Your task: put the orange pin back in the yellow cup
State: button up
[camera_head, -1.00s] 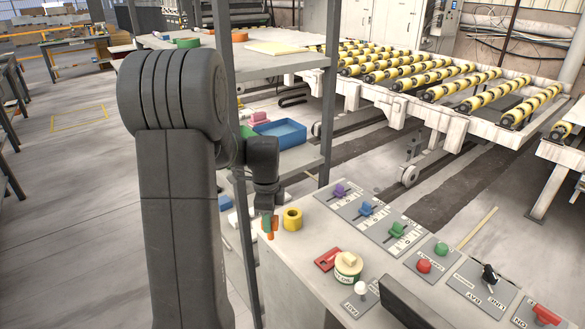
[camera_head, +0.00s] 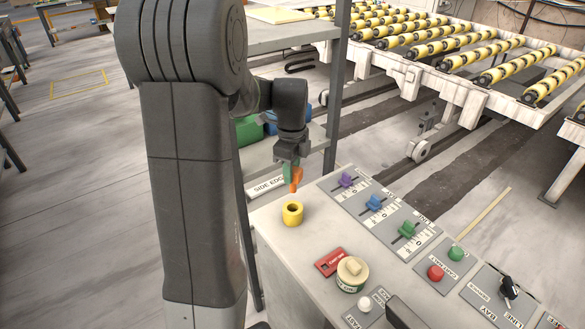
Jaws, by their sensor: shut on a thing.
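The yellow cup (camera_head: 292,214) stands upright on the corner of the pale control desk, with its dark round opening facing up. My gripper (camera_head: 292,172) hangs above and slightly behind the cup. It is shut on the orange pin (camera_head: 296,182), which points down, its lower end above the cup and apart from it. A green part shows beside the pin at the fingers. The fingertips are small in this view and partly hidden.
The control desk (camera_head: 283,254) carries purple (camera_head: 345,180), blue (camera_head: 374,202) and green (camera_head: 407,230) levers. A red block (camera_head: 330,262) and a round tin (camera_head: 351,273) stand in front of the cup. A shelf post (camera_head: 336,95) rises close behind my gripper.

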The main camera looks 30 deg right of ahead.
aim_at(291, 191)
jog(key=shift+f+b, duration=3.5)
jog(key=shift+f, duration=1.75)
jog(key=o, duration=1.2)
notch_tip(291, 191, up, 14)
jog(key=shift+f, duration=0.1)
